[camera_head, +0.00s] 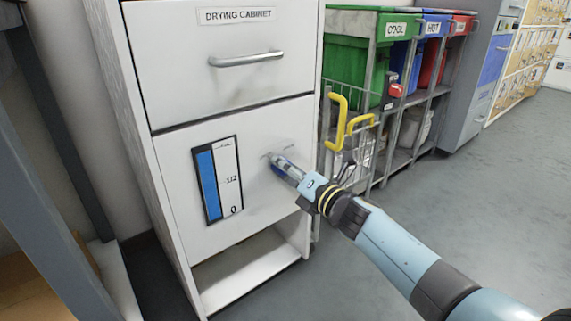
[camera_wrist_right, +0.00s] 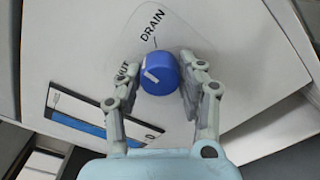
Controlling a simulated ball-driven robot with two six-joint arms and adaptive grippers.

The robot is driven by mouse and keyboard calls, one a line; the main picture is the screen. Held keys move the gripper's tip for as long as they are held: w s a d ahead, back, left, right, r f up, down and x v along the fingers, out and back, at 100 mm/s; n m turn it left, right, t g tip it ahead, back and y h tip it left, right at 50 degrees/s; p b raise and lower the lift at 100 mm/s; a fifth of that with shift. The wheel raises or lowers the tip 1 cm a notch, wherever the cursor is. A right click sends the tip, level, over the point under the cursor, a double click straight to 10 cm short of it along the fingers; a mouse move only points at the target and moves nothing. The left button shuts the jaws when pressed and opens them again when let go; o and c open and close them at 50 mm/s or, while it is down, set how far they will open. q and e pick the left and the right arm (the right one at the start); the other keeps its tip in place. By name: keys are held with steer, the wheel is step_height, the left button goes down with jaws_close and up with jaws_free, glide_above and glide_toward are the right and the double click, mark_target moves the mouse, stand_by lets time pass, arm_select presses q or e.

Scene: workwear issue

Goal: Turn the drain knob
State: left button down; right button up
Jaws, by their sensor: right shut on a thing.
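The blue drain knob (camera_wrist_right: 160,74) is on the front of the white drying cabinet (camera_head: 185,128). In the right wrist view it has a white pointer mark at its upper left, and the word DRAIN is printed on the panel beyond it. My right gripper (camera_head: 283,165) reaches the cabinet front; in the right wrist view its two fingers (camera_wrist_right: 158,88) stand on either side of the knob and are shut on it. In the head view the fingers mostly cover the knob. My left gripper is not in view.
A level gauge (camera_head: 217,180) with a blue column is left of the knob. A drawer handle (camera_head: 246,59) is above. Open floor lies to the right.

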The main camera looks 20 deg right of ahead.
steer(key=m+p, duration=0.1)
steer(key=m, duration=0.2)
steer(key=shift+r+m, duration=0.15)
steer(key=shift+m, duration=0.15)
steer(key=m+p, duration=0.2)
steer(key=m, duration=0.1)
steer(key=shift+m, duration=0.3)
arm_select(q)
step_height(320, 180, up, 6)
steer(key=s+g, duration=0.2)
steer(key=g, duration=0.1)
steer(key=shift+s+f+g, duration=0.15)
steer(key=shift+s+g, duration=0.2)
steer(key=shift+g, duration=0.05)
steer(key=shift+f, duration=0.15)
arm_select(e)
steer(key=shift+f+m, duration=0.2)
steer(key=shift+m, duration=0.1)
steer(key=o, duration=1.2)
steer(key=shift+c, duration=0.2)
steer(key=v, duration=1.2)
